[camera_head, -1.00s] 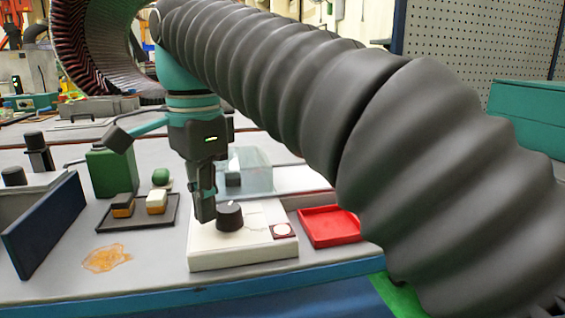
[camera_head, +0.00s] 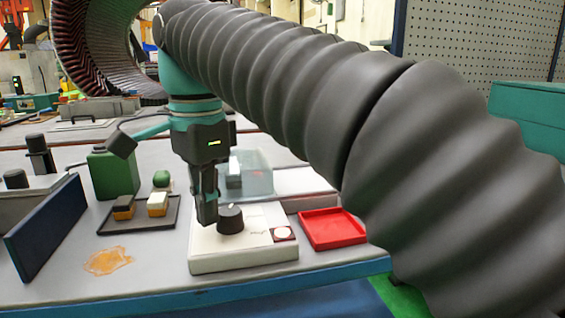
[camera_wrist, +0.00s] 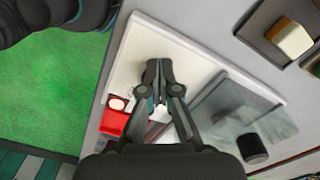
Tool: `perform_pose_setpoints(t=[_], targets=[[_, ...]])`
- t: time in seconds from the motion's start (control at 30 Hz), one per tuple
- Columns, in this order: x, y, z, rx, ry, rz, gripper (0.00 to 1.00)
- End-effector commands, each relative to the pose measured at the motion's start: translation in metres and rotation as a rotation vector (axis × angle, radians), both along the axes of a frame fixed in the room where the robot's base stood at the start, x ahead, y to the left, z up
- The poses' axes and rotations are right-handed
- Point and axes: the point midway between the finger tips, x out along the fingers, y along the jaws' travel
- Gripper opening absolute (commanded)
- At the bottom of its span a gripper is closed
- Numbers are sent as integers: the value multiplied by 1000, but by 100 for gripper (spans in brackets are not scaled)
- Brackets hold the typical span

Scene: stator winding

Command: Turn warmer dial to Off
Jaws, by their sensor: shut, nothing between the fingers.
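The warmer is a flat white box (camera_head: 255,257) at the front of the bench, with a black round dial (camera_head: 231,220) on top. My gripper (camera_head: 207,220) is shut and empty, pointing down over the warmer's top just left of the dial. Its tips are very near the dial; I cannot tell whether they touch it. In the wrist view my shut gripper (camera_wrist: 157,66) is over the white top of the warmer (camera_wrist: 190,55). The dial is not clearly visible there, and its pointer setting is too small to read.
A red tray (camera_head: 333,241) lies right of the warmer, and a clear box (camera_head: 258,181) stands behind it. A dark tray (camera_head: 130,222) with small blocks, a green box (camera_head: 113,174) and a blue panel (camera_head: 48,228) are left. An orange spill (camera_head: 107,261) lies on the bench.

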Motion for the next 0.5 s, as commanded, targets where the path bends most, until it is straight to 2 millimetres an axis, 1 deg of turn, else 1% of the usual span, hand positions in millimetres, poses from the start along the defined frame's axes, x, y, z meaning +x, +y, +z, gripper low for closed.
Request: perform_pose_setpoints(t=[0.5], targets=[[-4,-4,2,-2,-1,-1,0]])
